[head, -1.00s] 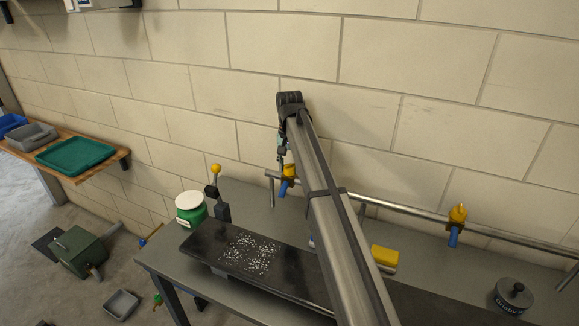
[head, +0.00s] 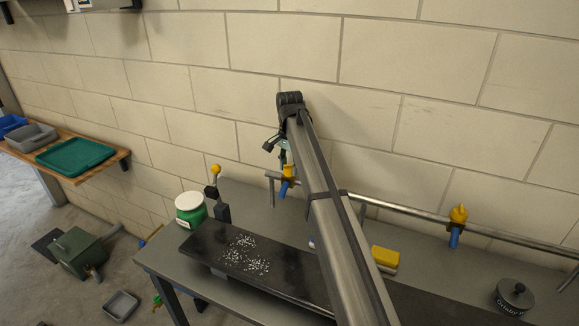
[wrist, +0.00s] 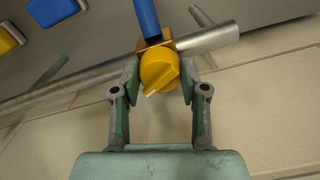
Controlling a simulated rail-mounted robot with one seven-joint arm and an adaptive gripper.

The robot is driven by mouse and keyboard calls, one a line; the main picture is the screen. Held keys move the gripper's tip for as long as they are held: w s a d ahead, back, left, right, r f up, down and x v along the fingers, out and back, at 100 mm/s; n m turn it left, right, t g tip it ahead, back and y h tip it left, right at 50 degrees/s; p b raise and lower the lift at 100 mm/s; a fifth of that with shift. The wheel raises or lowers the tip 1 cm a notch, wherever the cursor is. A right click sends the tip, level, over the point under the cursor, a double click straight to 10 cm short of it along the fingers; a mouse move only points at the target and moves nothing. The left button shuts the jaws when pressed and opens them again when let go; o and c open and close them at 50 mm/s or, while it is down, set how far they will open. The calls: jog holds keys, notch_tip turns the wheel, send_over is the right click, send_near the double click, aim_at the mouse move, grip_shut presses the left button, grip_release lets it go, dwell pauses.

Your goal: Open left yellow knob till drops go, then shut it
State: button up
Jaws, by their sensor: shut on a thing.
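The left yellow knob (head: 289,170) sits on a brass valve with a blue spout (head: 286,189), at the left end of a metal pipe. In the wrist view the knob (wrist: 160,70) is between the two fingers of my gripper (wrist: 160,78), which is shut on it. A pale mark on the knob points down and left. In the head view my gripper (head: 280,150) is small and partly hidden by my arm.
A second yellow knob (head: 458,213) is farther right on the pipe (head: 400,211). A yellow-topped lever (head: 215,170) is left of the valve.

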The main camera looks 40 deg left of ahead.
aim_at(289, 165)
jog(key=shift+f, duration=0.1)
jog(key=o, duration=1.1)
jog(key=shift+o, duration=0.2)
notch_tip(289, 165, up, 12)
